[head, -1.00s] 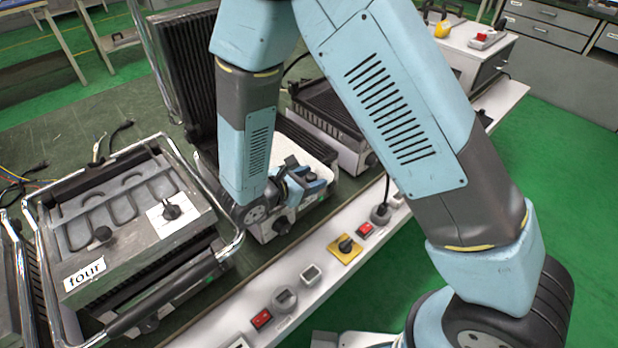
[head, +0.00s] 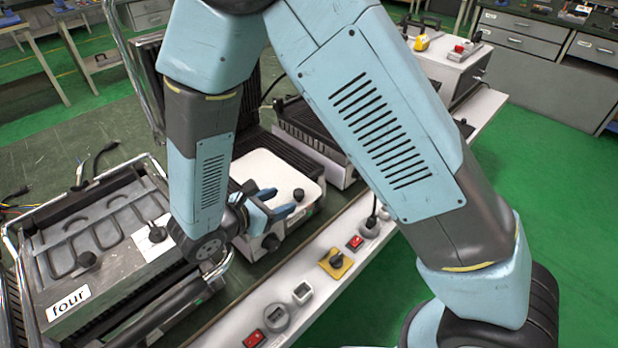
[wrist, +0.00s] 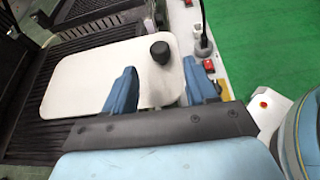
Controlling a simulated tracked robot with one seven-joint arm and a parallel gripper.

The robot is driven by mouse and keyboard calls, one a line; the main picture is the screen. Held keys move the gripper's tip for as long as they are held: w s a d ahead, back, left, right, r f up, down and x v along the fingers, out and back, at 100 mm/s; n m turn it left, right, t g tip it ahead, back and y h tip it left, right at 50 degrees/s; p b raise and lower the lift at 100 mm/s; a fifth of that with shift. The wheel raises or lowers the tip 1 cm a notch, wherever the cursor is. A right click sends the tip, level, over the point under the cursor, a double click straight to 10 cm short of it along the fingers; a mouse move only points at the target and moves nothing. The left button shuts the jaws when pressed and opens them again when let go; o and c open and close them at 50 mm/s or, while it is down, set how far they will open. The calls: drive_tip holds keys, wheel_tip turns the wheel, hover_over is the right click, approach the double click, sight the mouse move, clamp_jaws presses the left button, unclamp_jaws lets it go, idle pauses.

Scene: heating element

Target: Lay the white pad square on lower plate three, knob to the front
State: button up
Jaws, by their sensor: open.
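The white pad (head: 275,172) lies flat on the ribbed lower plate of the middle heating unit; I see no number on that unit. The pad's black knob (head: 298,195) stands up near its end towards the switch strip. My gripper (head: 277,203) is open, its two blue fingers beside the knob and apart from it. In the wrist view the pad (wrist: 100,75) shows rounded corners, with the knob (wrist: 160,52) beyond and between the open fingers (wrist: 160,76). Dark ribs (wrist: 35,110) of the plate show beside the pad. My gripper hides its near edge, so I cannot tell how square it lies.
The unit labelled four (head: 68,303) stands at left, with a small white card and knob (head: 157,234) on top, close to my wrist. Another ribbed plate (head: 312,130) lies behind. A white strip with switches (head: 335,262) runs along the front. Green floor is clear at right.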

drive_tip(key=w+d+r+m+g, duration=0.2)
drive_tip(key=d+r+m+g, duration=0.3)
drive_tip(key=d+r, duration=0.4)
drive_tip(key=w+d+r+m+g, duration=0.2)
drive_tip(key=d+r+m+g, duration=0.1)
drive_tip(key=d+r+m, duration=0.6)
drive_tip(key=s+d+r+m+t+y, duration=0.1)
drive_tip(key=s+d+r+m+y, duration=0.3)
drive_tip(key=d+r+m, duration=0.2)
drive_tip(key=s+d+r+m+t+y, duration=0.1)
drive_tip(key=s+d+r+m+y, duration=0.3)
drive_tip(key=d, duration=0.6)
drive_tip(key=shift+s+d+r+m+t, duration=0.35)
drive_tip(key=shift+s+r+m, duration=0.5)
drive_tip(key=shift+m, duration=0.95)
drive_tip(key=shift+w+r, duration=0.1)
drive_tip(key=shift+w, duration=0.05)
